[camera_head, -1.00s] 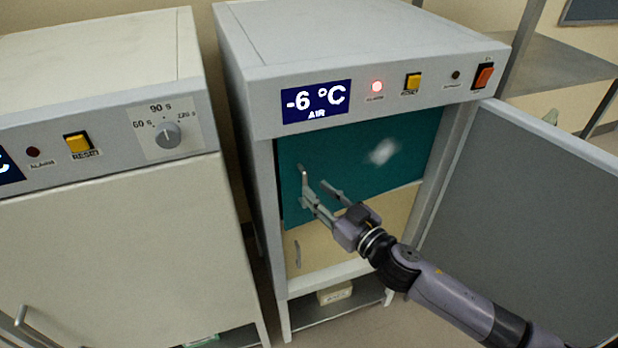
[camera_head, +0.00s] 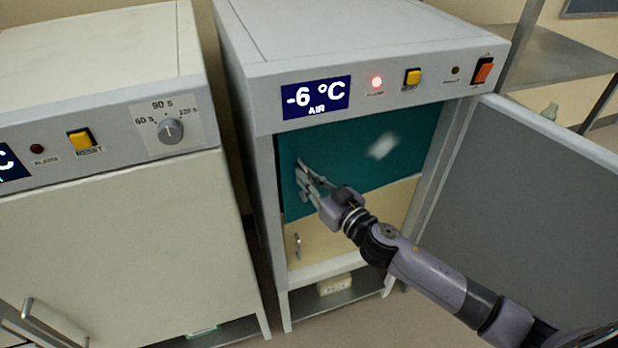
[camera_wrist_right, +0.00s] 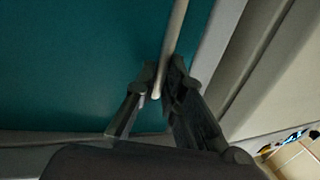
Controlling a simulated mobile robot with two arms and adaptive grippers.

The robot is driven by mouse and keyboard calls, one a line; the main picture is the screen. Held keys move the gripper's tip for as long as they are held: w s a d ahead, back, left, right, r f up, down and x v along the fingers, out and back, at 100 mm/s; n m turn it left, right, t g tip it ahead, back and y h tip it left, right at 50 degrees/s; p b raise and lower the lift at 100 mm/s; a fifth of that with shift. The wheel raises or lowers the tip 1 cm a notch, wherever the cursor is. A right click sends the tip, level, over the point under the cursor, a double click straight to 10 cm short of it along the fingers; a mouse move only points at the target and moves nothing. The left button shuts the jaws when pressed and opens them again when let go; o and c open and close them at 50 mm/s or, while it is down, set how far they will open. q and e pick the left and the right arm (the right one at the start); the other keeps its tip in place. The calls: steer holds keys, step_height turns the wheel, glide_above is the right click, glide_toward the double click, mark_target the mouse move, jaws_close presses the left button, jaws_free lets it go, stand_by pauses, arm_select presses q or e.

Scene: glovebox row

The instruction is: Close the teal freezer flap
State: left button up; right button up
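The teal freezer flap (camera_head: 345,165) covers the upper part of the opening in the cabinet showing -6 °C. I cannot tell whether it is fully flush with its frame. It fills much of the right wrist view (camera_wrist_right: 70,65). Its pale bar handle (camera_wrist_right: 178,25) is near the flap's edge. My right gripper (camera_head: 304,180) is at the flap's left side in the head view. In the wrist view its fingertips (camera_wrist_right: 164,72) are close together, one on each side of the handle's end, and appear shut on it. My left gripper is not in view.
The cabinet's grey outer door (camera_head: 530,220) stands wide open on the right, beside my right arm. A beige lower panel (camera_head: 345,230) with its own small handle sits under the flap. A red alarm lamp (camera_head: 376,82) is lit. A closed cabinet (camera_head: 120,240) stands on the left.

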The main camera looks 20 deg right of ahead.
mark_target(298, 164)
jaws_close()
stand_by(0.3)
steer(key=w, duration=0.1)
steer(key=w+m+h, duration=0.1)
steer(key=w, duration=0.1)
steer(key=w+a+h, duration=0.1)
steer(key=w, duration=0.1)
steer(key=shift+w+t+b, duration=0.15)
steer(key=shift+t+b, duration=0.15)
steer(key=shift+d+r+m, duration=0.1)
steer(key=shift+r+m, duration=0.1)
steer(key=shift+m, duration=0.1)
steer(key=shift+o, duration=1)
jaws_free()
steer(key=o, duration=0.4)
steer(key=shift+w+f, duration=0.2)
steer(key=shift+w, duration=0.05)
steer(key=shift+s, duration=0.1)
